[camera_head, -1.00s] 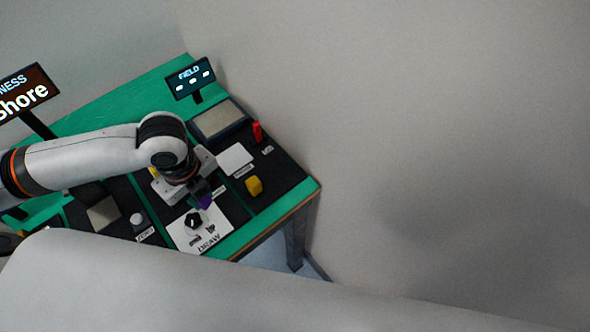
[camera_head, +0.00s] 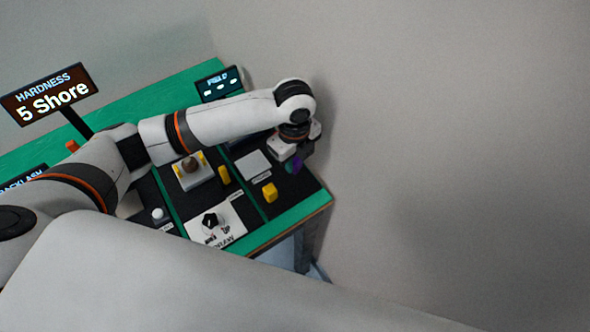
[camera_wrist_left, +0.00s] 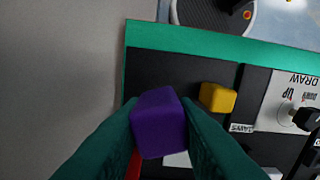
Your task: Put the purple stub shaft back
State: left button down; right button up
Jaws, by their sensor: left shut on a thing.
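My left gripper (camera_head: 294,158) is over the far right panel of the bench, close to the right edge. It is shut on the purple stub shaft (camera_wrist_left: 158,122), which sits between the two fingers in the wrist view. In the head view a bit of the purple shaft (camera_head: 293,166) shows under the jaws. The shaft appears held above the black panel; whether it touches anything below I cannot tell. My right gripper is not in view.
A yellow block (camera_head: 270,192) stands on the black panel near the gripper. A red piece (camera_wrist_left: 133,166) shows partly beside the shaft in the wrist view. A white plate (camera_head: 253,163) lies left of the gripper. A black knob (camera_head: 210,220) is on the DRAW panel. A wall is close on the right.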

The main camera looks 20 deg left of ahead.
aim_at(294, 167)
pick_arm(q)
notch_tip(294, 167, down, 3)
jog(key=shift+f, duration=0.1)
notch_tip(294, 167, down, 3)
jog(key=shift+s+f+p, duration=0.1)
jog(key=shift+p, duration=0.5)
jog(key=shift+d+f+p, duration=0.1)
jog(key=shift+f+p, duration=0.05)
jog(key=shift+p, duration=0.15)
jog(key=shift+w+f, duration=0.2)
jog(key=c, duration=1.1)
grip_release()
jog(key=shift+f, duration=0.1)
jog(key=shift+c, duration=0.2)
